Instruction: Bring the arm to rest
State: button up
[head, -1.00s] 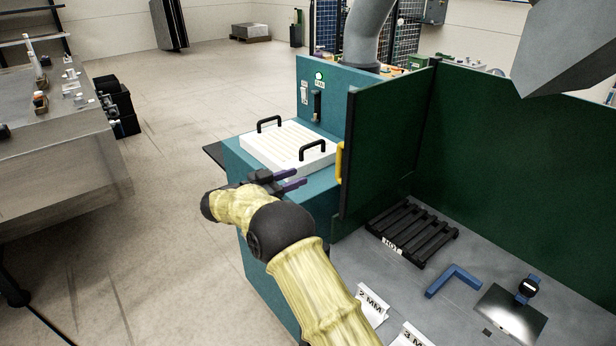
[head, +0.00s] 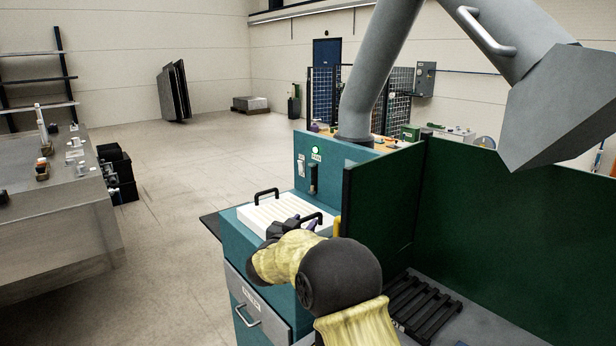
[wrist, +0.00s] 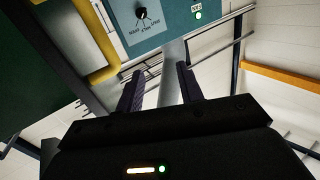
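My arm in its yellow cover reaches up from the bottom of the head view, with its dark round joint in front of the teal cabinet (head: 232,235). My gripper (head: 308,221) is partly hidden behind the arm, in front of the white slatted box with black handles (head: 268,212). In the wrist view my gripper (wrist: 163,88) shows two dark purple fingers standing apart, with nothing between them. Beyond them are a teal panel with a knob (wrist: 142,14) and a lit green button (wrist: 198,15).
A yellow handle (wrist: 102,60) is close on the left in the wrist view. A green screen (head: 388,195) stands right of my arm, with a black pallet (head: 425,308) below. A grey duct (head: 372,75) and hood (head: 560,105) hang above. Open floor (head: 190,190) lies left.

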jog(key=s+d+f+n+g+y, duration=0.1)
jog(key=s+d+f+g, duration=0.3)
jog(key=s, duration=0.9)
jog(key=s+d+f+n+g+y, duration=0.2)
jog(key=s+d+f+g, duration=0.3)
jog(key=s, duration=0.8)
jog(key=s+d+f+n+g+y, duration=0.2)
jog(key=s+d+f+g, duration=0.3)
jog(key=s, duration=0.8)
jog(key=d+y, duration=0.1)
jog(key=d, duration=0.2)
jog(key=shift+f+y, duration=0.25)
jog(key=shift+y, duration=0.05)
